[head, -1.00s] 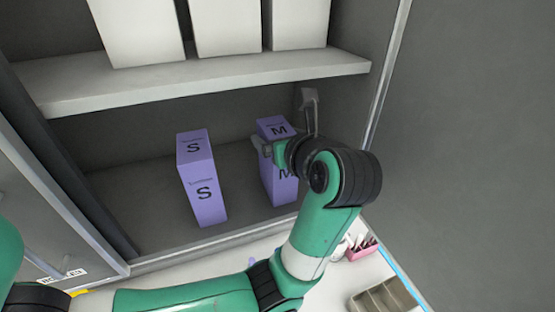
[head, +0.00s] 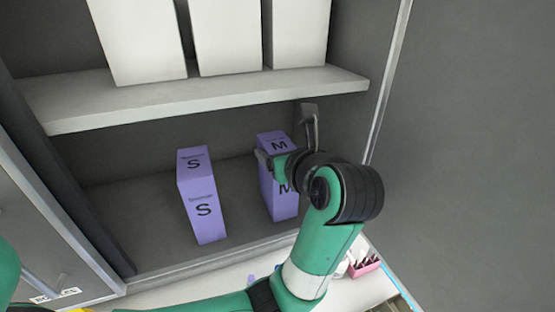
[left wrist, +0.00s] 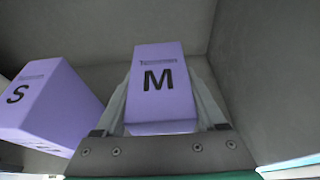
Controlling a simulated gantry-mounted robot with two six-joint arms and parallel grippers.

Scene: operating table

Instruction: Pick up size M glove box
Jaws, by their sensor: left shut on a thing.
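The purple size M glove box (head: 283,203) stands upright in the lower shelf compartment, partly hidden by my left gripper in the head view. In the left wrist view the M box (left wrist: 162,95) sits between the two fingers, with its M face toward the camera. My left gripper (head: 287,150) is shut on the M box, one finger on each side; it also shows in the left wrist view (left wrist: 163,115). The purple size S box (head: 203,200) stands to the left of the M box, apart from it. My right gripper is not in view.
A white shelf board (head: 210,98) with several white boxes lies above. The cabinet's right side wall is close to my left gripper. A white surface below holds a pink container (head: 366,266).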

